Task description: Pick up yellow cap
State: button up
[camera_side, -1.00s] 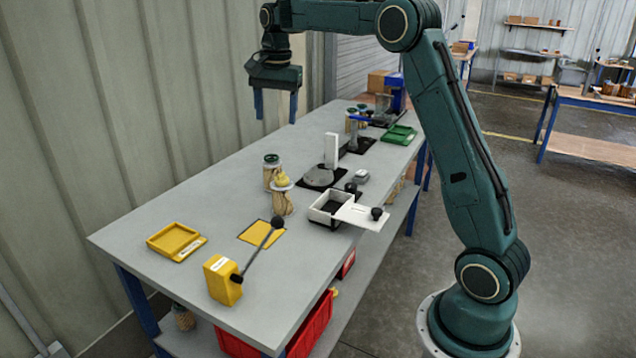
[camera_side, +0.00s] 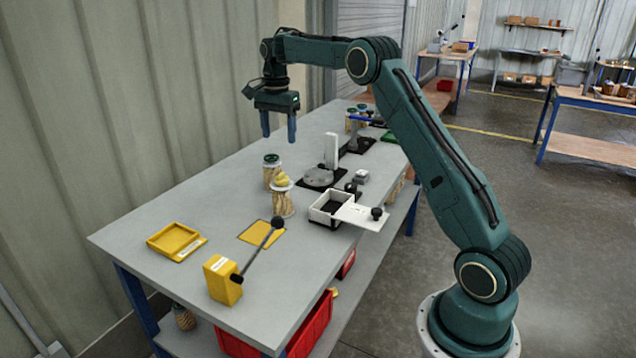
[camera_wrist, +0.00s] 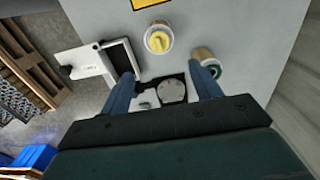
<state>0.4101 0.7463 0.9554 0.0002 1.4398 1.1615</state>
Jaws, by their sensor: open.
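The yellow cap (camera_side: 281,180) sits on top of a pale cartridge (camera_side: 282,202) standing on the grey bench. In the wrist view the yellow cap (camera_wrist: 159,41) shows from above, ahead of and between my fingers. My gripper (camera_side: 278,138) is open and empty, pointing down, above the bench and higher than the cap, apart from it. In the wrist view both blue fingers of my gripper (camera_wrist: 164,90) are spread wide with nothing between them.
A green-topped cartridge (camera_side: 271,170) stands close behind the capped one. A white box (camera_side: 325,215) with a sliding lid is to its right. A yellow tray (camera_side: 176,241) and a yellow lever box (camera_side: 222,280) are at the front. A round grey plate fixture (camera_side: 319,178) stands behind.

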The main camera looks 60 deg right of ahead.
send_over(281, 178)
jog(key=shift+w+d+f, duration=0.1)
jog(key=shift+d+f, duration=0.05)
jog(key=shift+f, duration=1)
jog(key=shift+w+d+f, duration=0.1)
jog(key=shift+d+f, duration=0.05)
jog(key=shift+f, duration=0.95)
jog(key=shift+w+d+f, duration=0.1)
jog(key=shift+d+f, duration=0.05)
jog(key=shift+f, duration=1)
jog(key=shift+s+f, duration=0.1)
jog(key=shift+f, duration=2.45)
jog(key=shift+c, duration=0.4)
jog(key=c, duration=0.9)
